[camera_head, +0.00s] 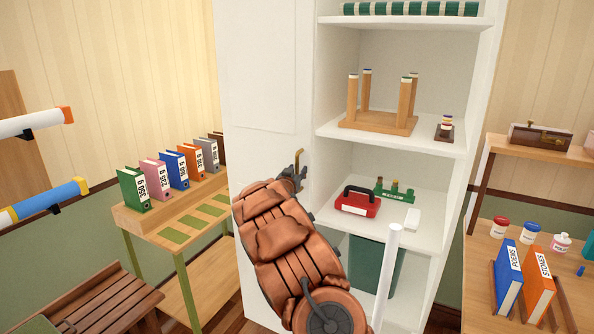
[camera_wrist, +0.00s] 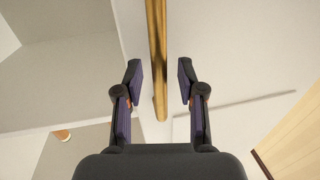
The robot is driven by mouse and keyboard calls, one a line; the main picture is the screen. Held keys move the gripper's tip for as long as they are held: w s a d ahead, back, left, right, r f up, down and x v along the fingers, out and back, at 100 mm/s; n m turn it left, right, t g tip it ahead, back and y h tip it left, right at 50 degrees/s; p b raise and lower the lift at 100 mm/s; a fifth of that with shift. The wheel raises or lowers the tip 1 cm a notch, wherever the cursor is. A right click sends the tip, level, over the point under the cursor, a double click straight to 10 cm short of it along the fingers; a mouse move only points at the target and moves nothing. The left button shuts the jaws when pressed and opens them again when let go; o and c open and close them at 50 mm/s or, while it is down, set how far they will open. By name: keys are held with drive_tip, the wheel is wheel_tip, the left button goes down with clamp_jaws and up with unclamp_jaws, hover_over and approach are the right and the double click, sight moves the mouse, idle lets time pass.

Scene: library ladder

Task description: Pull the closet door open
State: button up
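The white closet door (camera_head: 268,75) is the tall panel left of the open shelves; I cannot tell from this angle whether it stands ajar. Its brass handle (camera_head: 299,157) is near the panel's right edge, partly hidden by my gripper (camera_head: 291,175). In the wrist view, the handle (camera_wrist: 157,55) is a long golden bar. It runs down between the two fingers of my gripper (camera_wrist: 159,82), which are open, with a visible gap on each side. The copper-coloured arm hides the lower part of the door.
A side table (camera_head: 160,217) with binders is left; a desk (camera_head: 478,270) with books is right.

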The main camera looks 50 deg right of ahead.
drive_tip(key=shift+d, duration=0.15)
drive_tip(key=shift+c, duration=0.3)
clamp_jaws()
drive_tip(key=shift+f, duration=0.1)
idle(0.3)
